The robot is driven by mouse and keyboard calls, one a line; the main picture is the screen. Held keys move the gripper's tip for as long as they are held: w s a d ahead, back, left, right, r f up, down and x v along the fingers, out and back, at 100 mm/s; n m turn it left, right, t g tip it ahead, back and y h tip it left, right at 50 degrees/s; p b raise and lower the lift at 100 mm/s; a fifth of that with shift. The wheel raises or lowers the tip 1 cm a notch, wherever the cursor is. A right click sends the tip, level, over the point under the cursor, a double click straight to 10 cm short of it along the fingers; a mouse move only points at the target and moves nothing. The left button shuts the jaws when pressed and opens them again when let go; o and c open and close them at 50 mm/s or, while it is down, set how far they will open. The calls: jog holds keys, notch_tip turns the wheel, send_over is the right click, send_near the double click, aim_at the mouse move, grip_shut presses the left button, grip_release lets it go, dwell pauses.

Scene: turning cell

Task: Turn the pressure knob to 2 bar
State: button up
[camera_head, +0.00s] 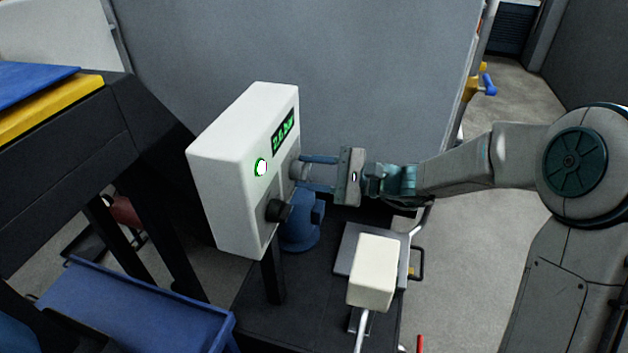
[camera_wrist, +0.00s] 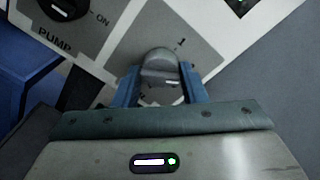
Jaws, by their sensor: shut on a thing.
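A white control box (camera_head: 228,155) stands left of my arm in the head view. Its grey pressure knob (camera_head: 295,168) sits on the face toward my gripper (camera_head: 306,172). In the wrist view the rounded grey knob (camera_wrist: 159,62) lies between the two blue fingers of my gripper (camera_wrist: 160,84), which is shut on it. A white mark shows on the knob. A "1" is printed beside it on a grey dial plate (camera_wrist: 200,52); the fingers hide part of the other markings. The box's display (camera_head: 283,131) shows green characters too small to read surely.
A black pump knob (camera_head: 277,210) sits beside the pressure knob, and a green-lit button (camera_head: 261,167) is at its upper left. A blue round-bodied object (camera_head: 300,232) stands close behind the box. A cream block (camera_head: 374,271) stands below my gripper.

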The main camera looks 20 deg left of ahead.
jog(key=shift+w+a+r, duration=0.1)
jog(key=shift+r, duration=0.15)
dwell(0.3)
jog(key=o, duration=1)
jog(key=shift+f, duration=0.1)
jog(key=shift+c, duration=0.2)
jog(key=shift+f, duration=0.1)
jog(key=w+d, duration=0.2)
jog(key=d, duration=1.1)
jog(key=shift+d+r, duration=0.35)
jog(key=shift+r, duration=0.05)
